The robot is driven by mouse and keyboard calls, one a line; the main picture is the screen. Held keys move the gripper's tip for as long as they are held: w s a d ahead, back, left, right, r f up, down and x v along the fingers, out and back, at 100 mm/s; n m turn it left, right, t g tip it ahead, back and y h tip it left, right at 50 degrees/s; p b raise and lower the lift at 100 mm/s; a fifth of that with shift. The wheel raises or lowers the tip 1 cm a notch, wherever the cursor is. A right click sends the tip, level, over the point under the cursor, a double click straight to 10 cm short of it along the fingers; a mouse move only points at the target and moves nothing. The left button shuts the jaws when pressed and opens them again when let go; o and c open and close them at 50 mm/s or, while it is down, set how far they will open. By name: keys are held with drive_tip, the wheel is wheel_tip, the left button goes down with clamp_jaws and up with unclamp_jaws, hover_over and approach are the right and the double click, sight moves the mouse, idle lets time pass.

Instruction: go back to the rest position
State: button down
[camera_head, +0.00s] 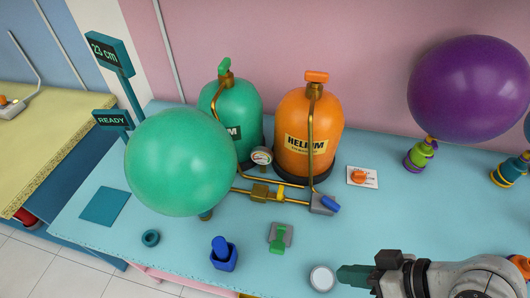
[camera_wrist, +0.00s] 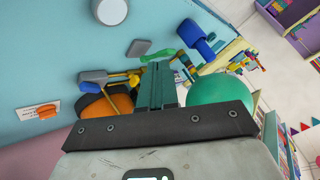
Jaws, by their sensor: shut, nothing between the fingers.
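My gripper (camera_head: 346,275) is at the lower right of the head view, with its teal fingers pointing left over the table's front part. In the wrist view its fingers (camera_wrist: 158,72) are together with nothing between them. A white round disc (camera_head: 322,279) lies on the table just left of the fingertips, and also shows in the wrist view (camera_wrist: 138,48). A green lever on a grey plate (camera_head: 280,238) is beyond it. My gripper looks apart from both.
A large green balloon (camera_head: 180,160) stands at left, before green (camera_head: 240,115) and orange (camera_head: 300,120) helium tanks. A purple balloon (camera_head: 470,90) is at right. The table's right middle is fairly clear.

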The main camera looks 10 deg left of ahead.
drive_tip(key=s+d+f+m+h+b, duration=0.2)
drive_tip(key=s+d+f+m+h, duration=0.2)
drive_tip(key=f, duration=0.5)
drive_tip(key=s+d+f+m+g+h+b, duration=0.1)
drive_tip(key=s+d+f+m+h+b, duration=0.2)
drive_tip(key=s+d+f, duration=0.5)
drive_tip(key=d+f+m+h, duration=0.1)
drive_tip(key=d+f, duration=0.1)
drive_tip(key=d, duration=0.1)
drive_tip(key=shift+s+m+h, duration=0.3)
drive_tip(key=shift+s+h, duration=0.05)
drive_tip(key=shift+h, duration=0.05)
